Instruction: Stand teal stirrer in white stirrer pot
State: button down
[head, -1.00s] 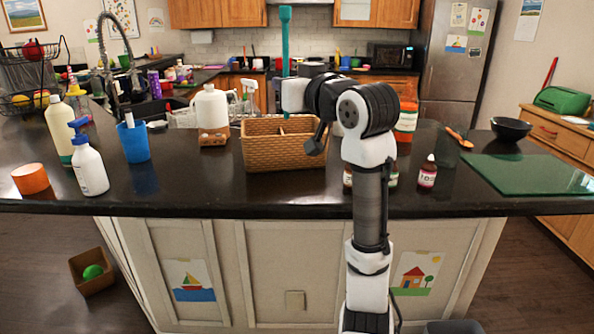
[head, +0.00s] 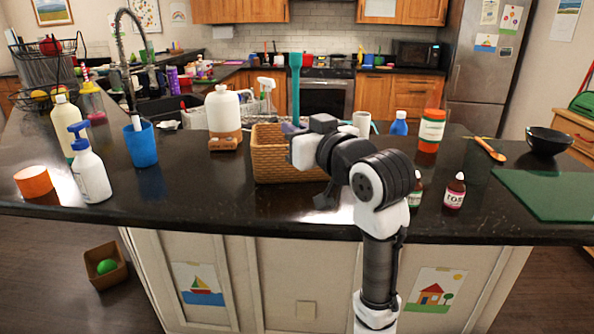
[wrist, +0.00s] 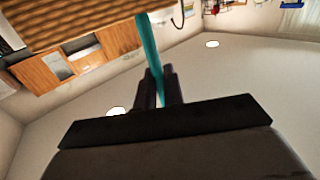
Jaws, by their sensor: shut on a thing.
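The teal stirrer (head: 296,88) stands roughly upright above the wicker basket, its wide end on top. My gripper (wrist: 161,88) is shut on it; in the wrist view the stirrer (wrist: 151,45) runs between the two dark fingers. In the head view my arm's wrist hides most of the grip, and the stirrer's lower end is not clear. A white cup-like vessel (head: 361,120), which may be the stirrer pot, stands on the counter behind my arm, right of the gripper. Its lower part is hidden by my arm.
The wicker basket (head: 272,160) is just beneath and beside my gripper. A white jug (head: 222,110) stands left of it. The front left-centre counter is clear.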

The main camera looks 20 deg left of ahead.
jog(key=shift+f, duration=4.25)
jog(key=shift+f, duration=0.15)
jog(key=c, duration=1.5)
grip_release()
jog(key=shift+r+p, duration=0.25)
jog(key=shift+p, duration=0.1)
jog(key=b+v, duration=0.2)
jog(key=v, duration=1)
jog(key=shift+f+b, duration=0.1)
jog(key=shift+b, duration=0.3)
